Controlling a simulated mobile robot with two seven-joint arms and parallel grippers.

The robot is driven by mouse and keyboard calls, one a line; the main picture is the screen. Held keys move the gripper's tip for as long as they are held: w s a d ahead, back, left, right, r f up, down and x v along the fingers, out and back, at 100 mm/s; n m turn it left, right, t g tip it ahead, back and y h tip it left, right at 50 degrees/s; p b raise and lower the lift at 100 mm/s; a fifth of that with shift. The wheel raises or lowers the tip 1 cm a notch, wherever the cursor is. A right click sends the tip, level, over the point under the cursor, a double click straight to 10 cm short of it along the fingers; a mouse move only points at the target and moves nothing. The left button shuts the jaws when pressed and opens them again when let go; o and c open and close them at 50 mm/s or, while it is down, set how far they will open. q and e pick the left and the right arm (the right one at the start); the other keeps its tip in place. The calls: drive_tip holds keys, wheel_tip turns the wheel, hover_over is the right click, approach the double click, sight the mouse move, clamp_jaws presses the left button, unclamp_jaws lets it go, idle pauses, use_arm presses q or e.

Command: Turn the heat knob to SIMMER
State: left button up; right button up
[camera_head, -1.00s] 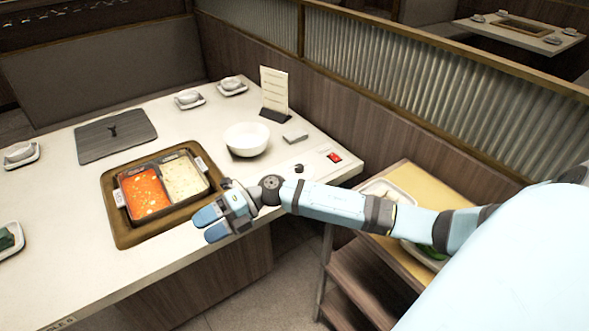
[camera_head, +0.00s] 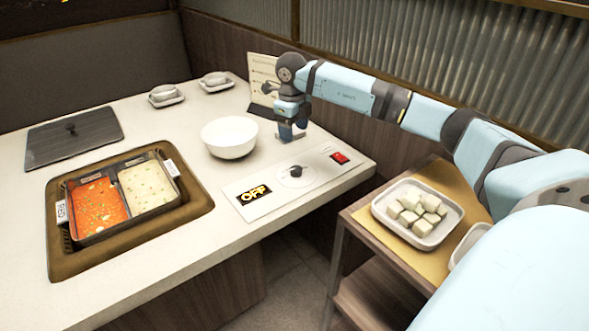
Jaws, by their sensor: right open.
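The heat knob (camera_head: 295,171) is a small dark knob on a pale round dial, set in a white panel (camera_head: 270,196) near the table's front right edge. A black label with yellow letters reading OFF (camera_head: 254,194) lies left of the knob. A red switch (camera_head: 340,158) is to its right. The marks around the dial are too small to read. My right gripper (camera_head: 291,135) points down behind the knob, apart from it, with its fingers open and nothing seen between them. My left gripper is not in view.
A white bowl (camera_head: 230,138) stands left of my right gripper, and a menu card (camera_head: 264,83) stands behind it. A two-part pot (camera_head: 124,212) of red and pale broth sits in the table at left. A side cart (camera_head: 366,231) holds a tray of white cubes (camera_head: 418,214).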

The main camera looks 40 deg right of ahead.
sight(295, 168)
wheel_tip(295, 168, down, 12)
drive_tip(key=shift+d+b, duration=0.15)
drive_tip(key=shift+b, duration=0.95)
drive_tip(key=shift+f, duration=0.55)
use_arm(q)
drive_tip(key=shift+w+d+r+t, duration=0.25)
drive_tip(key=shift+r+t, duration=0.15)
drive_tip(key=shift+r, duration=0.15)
use_arm(e)
drive_tip(key=shift+f, duration=0.1)
drive_tip(key=shift+c, duration=0.5)
drive_tip(key=c, duration=0.8)
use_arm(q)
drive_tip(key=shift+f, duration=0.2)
use_arm(e)
drive_tip(key=shift+d, duration=0.1)
